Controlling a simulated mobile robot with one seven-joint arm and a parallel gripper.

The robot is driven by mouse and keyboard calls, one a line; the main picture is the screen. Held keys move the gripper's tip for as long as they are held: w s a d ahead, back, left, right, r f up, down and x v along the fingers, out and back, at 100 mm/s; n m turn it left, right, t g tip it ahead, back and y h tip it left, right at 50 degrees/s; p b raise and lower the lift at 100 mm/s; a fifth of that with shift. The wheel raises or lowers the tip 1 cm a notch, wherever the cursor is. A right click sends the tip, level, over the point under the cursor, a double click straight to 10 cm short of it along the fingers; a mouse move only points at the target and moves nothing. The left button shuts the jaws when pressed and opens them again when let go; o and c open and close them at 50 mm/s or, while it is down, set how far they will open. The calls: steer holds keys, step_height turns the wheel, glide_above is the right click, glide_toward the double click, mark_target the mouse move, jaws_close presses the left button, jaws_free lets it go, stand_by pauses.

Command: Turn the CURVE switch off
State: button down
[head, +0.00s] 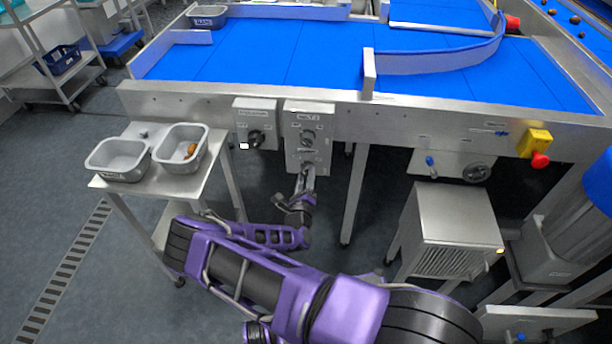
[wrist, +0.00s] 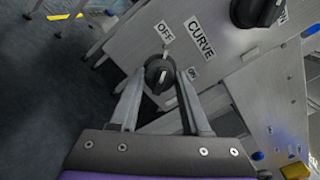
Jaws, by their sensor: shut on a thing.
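The CURVE switch (wrist: 159,74) is a dark rotary knob on a grey metal panel in the wrist view. The CURVE label (wrist: 200,38) is beside it, with an OFF label (wrist: 166,31) above the knob and an ON label (wrist: 192,73) to its right. My gripper (wrist: 161,88) has a finger on either side of the knob and is shut on it. I cannot tell the knob's setting for sure. In the head view my gripper (head: 307,172) is at the lower part of the control box (head: 296,153) under the blue belt; the knob is mostly hidden there.
Another dark knob (wrist: 257,10) is close by on the same panel. A second control box (head: 255,117) hangs just left. A small table (head: 133,184) with two grey bins stands further left. A metal cabinet (head: 455,217) stands right, below a red emergency button (head: 540,160).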

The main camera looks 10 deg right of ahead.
steer(key=shift+n, duration=0.9)
steer(key=shift+c, duration=1.9)
jaws_free()
steer(key=shift+s, duration=0.1)
steer(key=p+v, duration=0.1)
steer(key=v, duration=1.6)
steer(key=shift+p, duration=0.3)
steer(key=shift+s, duration=0.1)
